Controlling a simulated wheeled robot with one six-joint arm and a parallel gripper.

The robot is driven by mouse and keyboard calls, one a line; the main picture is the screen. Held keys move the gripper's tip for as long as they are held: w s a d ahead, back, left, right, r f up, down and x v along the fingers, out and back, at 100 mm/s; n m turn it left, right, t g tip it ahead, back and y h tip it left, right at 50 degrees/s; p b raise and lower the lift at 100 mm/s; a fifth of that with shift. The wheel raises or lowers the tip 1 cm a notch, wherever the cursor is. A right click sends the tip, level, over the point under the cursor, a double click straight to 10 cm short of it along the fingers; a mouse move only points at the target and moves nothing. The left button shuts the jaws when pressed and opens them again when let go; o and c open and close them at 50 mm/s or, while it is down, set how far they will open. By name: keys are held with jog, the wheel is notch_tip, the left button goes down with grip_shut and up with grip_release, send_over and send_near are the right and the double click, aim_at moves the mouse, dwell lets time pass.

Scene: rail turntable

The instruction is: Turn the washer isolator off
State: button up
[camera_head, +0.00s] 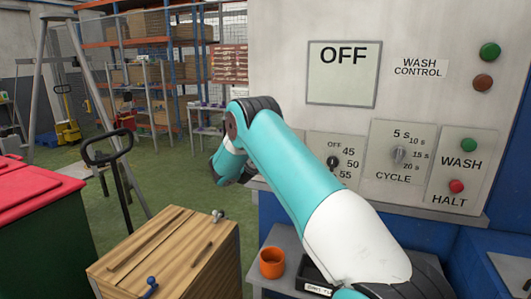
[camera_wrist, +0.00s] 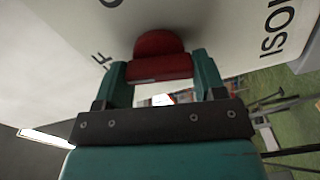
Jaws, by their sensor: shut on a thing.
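The washer isolator's red handle (camera_wrist: 159,46) shows in the wrist view, on a pale panel (camera_wrist: 215,25). My gripper (camera_wrist: 160,68) has its two teal fingers on either side of the handle and is shut on it. Part of "ISO" shows at the right of the panel, and parts of other letters show left of the handle. I cannot tell which mark the handle points to. In the head view my arm reaches to the left edge of the wash control cabinet (camera_head: 275,60), and the isolator is hidden there.
The cabinet carries a display (camera_head: 343,85) reading OFF, a cycle knob (camera_head: 399,154), a temperature dial (camera_head: 333,161) and wash and halt buttons. A wooden crate (camera_head: 185,245), an orange cup (camera_head: 272,262) and a red-lidded bin (camera_head: 35,205) stand nearby. Green floor is open behind.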

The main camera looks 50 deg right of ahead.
jog(key=shift+n, duration=1.3)
jog(key=shift+f+n, duration=0.1)
jog(key=shift+n, duration=0.2)
jog(key=o, duration=0.9)
jog(key=shift+b+v, duration=2.9)
jog(key=shift+v, duration=5.85)
jog(key=shift+w, duration=0.1)
jog(key=shift+a, duration=0.1)
